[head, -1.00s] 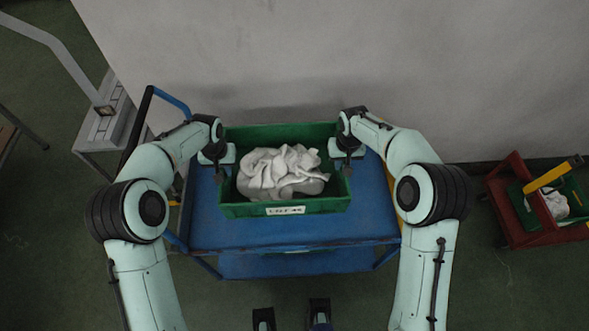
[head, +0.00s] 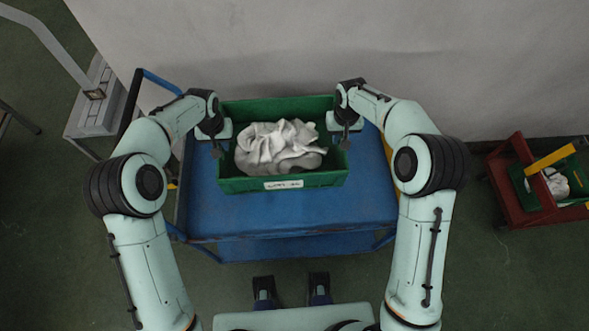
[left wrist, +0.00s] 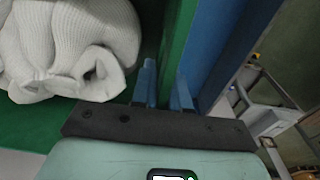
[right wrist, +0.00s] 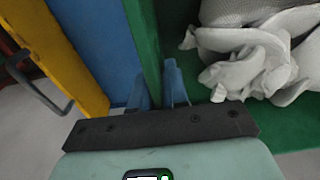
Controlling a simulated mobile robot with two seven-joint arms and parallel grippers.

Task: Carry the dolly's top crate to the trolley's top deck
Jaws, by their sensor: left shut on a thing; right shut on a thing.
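A green crate (head: 283,184) holding a heap of white socks (head: 280,147) is over the back part of the blue trolley top deck (head: 290,217). From above I cannot tell whether the crate touches the deck. My left gripper (head: 222,138) is shut on the crate's left wall; the left wrist view shows its blue fingers (left wrist: 165,92) on either side of the green wall. My right gripper (head: 341,130) is shut on the crate's right wall; the right wrist view shows its fingers (right wrist: 158,90) straddling that wall.
A red dolly (head: 522,205) with another green crate (head: 577,190) and a yellow bar stands at the right. A pale wall (head: 400,60) rises behind the trolley. A grey stand (head: 95,115) is at the left. The deck's front part is clear.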

